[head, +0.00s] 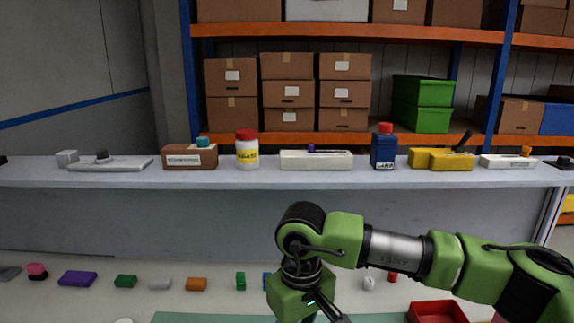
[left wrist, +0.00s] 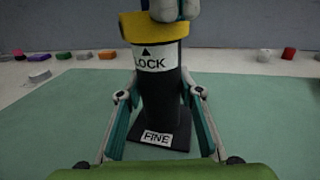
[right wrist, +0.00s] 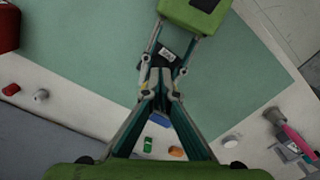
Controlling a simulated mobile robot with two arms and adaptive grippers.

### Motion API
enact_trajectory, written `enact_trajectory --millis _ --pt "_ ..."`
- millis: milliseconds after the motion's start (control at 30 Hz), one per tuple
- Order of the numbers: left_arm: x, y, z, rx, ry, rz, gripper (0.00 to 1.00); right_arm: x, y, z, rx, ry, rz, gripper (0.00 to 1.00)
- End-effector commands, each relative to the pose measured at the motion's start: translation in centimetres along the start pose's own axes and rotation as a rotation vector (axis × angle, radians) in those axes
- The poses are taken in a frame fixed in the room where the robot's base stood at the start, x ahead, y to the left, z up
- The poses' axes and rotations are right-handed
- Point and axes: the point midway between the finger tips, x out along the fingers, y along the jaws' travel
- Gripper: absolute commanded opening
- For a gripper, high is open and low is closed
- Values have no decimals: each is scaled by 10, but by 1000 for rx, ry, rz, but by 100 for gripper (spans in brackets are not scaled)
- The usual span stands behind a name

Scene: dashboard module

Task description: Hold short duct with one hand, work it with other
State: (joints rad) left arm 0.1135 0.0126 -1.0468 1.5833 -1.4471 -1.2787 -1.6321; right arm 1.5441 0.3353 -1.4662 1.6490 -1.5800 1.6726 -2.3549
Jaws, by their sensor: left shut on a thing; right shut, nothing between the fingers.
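The short duct (left wrist: 160,95) is a black upright cylinder on a square black base (left wrist: 172,136) marked FINE. A yellow collar (left wrist: 150,30) sits at its top above a white LOCK label. My left gripper (left wrist: 160,98) is shut around the duct's lower body. My right gripper (right wrist: 157,90) is shut and empty above the duct's top; grey and blue fingertips show at the collar in the left wrist view. I cannot tell whether they touch it. In the right wrist view my right fingers hide most of the duct; the base label (right wrist: 168,54) shows.
The duct stands on a green mat (left wrist: 60,115). A red tray (head: 437,311) lies to the right. Several small coloured blocks, such as a purple one (head: 77,278), lie behind the mat. A raised grey shelf (head: 230,175) holds bottles and boxes further back.

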Motion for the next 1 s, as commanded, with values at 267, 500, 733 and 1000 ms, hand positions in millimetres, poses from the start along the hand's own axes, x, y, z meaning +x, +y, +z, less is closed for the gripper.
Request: enact_trajectory --millis 267,500,733,1000 --pt "-2 -1 0 1 0 -4 0 0 -1 -3 3 9 -1 0" --pt "-2 -2 0 1 0 -6 0 -1 -3 -4 4 12 -2 0" --pt "-3 -3 0 1 1 -8 0 -1 -3 0 3 13 -1 0" --pt "-2 -2 -1 1 1 -6 0 -6 -3 5 3 10 -1 0"
